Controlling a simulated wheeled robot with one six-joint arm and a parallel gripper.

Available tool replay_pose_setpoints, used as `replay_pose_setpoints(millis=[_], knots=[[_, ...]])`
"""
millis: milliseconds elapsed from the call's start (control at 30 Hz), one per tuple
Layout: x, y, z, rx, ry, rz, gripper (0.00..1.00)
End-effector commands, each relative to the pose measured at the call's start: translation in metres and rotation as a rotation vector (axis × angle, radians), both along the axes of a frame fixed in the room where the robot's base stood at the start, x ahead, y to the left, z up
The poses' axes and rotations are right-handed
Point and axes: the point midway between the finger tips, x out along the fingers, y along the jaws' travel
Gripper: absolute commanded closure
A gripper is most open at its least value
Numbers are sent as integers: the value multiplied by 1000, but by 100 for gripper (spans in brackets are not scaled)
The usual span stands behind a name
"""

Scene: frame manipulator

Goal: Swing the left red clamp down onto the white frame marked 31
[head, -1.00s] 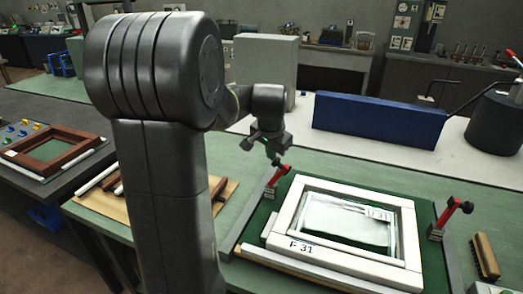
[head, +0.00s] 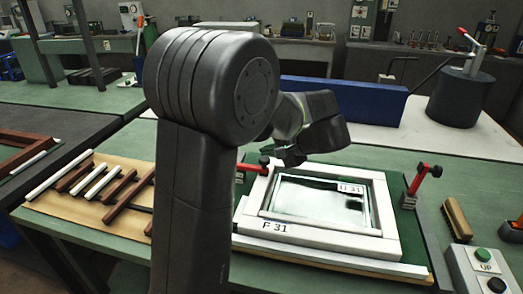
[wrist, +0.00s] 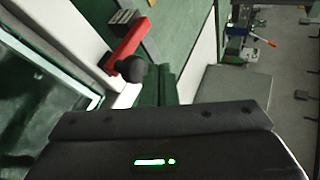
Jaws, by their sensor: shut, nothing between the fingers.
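The white frame (head: 330,238) marked F 31 lies flat on the green bench, with a glassy pane inside it. The left red clamp (head: 250,168) is at the frame's far left corner. Its red arm looks about level and reaches over the frame's edge, its black knob (head: 264,160) at that end. In the wrist view the red arm (wrist: 125,48) runs from a grey block to the white rail; whether it presses on the rail I cannot tell. My gripper (head: 285,157) is shut and empty, just right of and above the knob. Its fingertips are not clear in the wrist view.
The right red clamp (head: 421,180) stands raised beyond the frame's right side. A brush (head: 457,219) and a button box (head: 482,268) lie to the right. Several wooden strips (head: 95,183) lie on a board at left. A blue block (head: 345,97) stands behind.

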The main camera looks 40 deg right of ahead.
Motion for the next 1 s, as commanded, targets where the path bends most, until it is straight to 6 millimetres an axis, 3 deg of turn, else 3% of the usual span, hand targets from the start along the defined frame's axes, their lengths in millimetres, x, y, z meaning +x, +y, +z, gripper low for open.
replay_pose_setpoints(millis=[400,1000], knots=[[-7,-6,-11,-4,5,1,100],[-5,-4,-6,-5,6,1,100]])
